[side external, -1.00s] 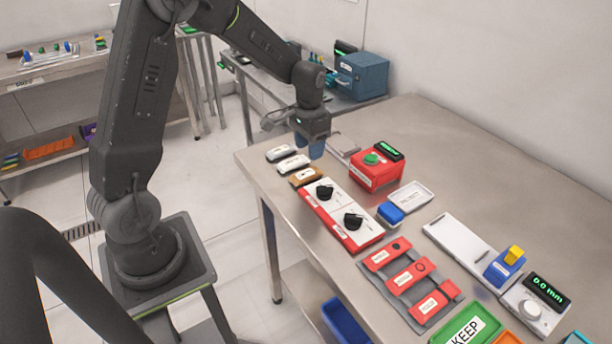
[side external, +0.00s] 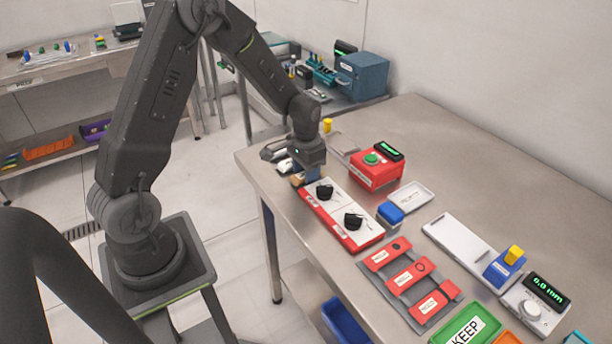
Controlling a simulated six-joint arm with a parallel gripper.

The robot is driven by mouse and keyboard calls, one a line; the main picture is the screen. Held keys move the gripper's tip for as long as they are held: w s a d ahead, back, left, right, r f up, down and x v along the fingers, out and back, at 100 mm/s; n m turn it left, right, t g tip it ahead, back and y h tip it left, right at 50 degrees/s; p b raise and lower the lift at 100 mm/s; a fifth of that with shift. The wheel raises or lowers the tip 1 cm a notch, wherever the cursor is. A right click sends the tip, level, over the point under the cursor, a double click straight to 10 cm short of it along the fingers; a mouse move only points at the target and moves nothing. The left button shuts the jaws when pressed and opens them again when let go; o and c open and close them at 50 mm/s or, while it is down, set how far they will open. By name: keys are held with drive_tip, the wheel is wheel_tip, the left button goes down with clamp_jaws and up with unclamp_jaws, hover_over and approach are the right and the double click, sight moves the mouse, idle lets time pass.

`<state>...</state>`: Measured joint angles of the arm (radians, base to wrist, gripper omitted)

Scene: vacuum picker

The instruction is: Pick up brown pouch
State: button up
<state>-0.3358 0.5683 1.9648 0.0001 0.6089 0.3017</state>
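The brown pouch (side external: 296,181) lies near the left edge of the table, at the end of the red-and-white tray. Only a small brown part of it shows, as my gripper covers the rest.
Pale pouches (side external: 284,164) lie just behind, partly hidden by my gripper. The red-and-white tray (side external: 346,226) with two black items is close in front. A red box (side external: 376,171) with a green button stands to the right. Bare table lies behind that box.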

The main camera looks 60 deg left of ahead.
drive_tip(key=c, duration=0.4)
drive_tip(key=shift+c, duration=0.2)
